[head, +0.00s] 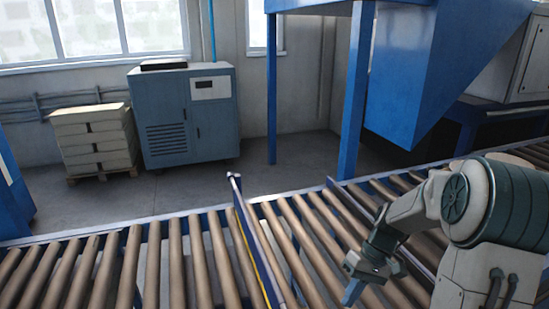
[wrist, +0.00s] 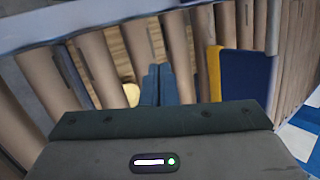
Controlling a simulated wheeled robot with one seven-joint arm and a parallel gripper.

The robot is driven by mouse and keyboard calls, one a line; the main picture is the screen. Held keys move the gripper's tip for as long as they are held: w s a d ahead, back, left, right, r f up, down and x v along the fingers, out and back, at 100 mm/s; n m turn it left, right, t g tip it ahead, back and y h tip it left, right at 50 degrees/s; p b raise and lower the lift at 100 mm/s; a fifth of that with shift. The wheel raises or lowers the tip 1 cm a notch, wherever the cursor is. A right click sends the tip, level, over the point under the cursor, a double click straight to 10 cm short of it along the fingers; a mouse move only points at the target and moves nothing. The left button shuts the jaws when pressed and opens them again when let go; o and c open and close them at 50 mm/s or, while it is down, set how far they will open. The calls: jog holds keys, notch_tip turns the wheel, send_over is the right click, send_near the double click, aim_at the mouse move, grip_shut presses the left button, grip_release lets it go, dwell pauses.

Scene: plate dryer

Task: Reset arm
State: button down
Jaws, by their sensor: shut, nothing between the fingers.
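My gripper (head: 351,292) hangs at the end of my arm at the lower right of the head view, over the roller conveyor (head: 180,265). Its blue fingers point down and are together. In the wrist view, the two blue fingers of my gripper (wrist: 157,75) lie side by side with no object between them. Rollers show around and beyond the fingertips. I cannot tell how far the fingertips are above the rollers.
A rail (head: 255,245) with a yellow edge crosses the conveyor left of my gripper. A blue steel frame (head: 354,100) stands behind it. A blue-grey cabinet (head: 185,125) and stacked sacks on a pallet (head: 95,140) stand by the wall. Floor between them and the conveyor is clear.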

jog(key=s+a+r+m+t+h, duration=0.2)
jog(key=s+r+t+h, duration=0.3)
jog(key=s+r, duration=0.6)
jog(key=s+a+t, duration=0.1)
jog(key=s, duration=0.1)
jog(key=shift+s+a+r+m+t, duration=0.15)
jog(key=shift+s+r+m+t, duration=0.15)
jog(key=shift+m+t, duration=0.1)
jog(key=shift+a, duration=0.15)
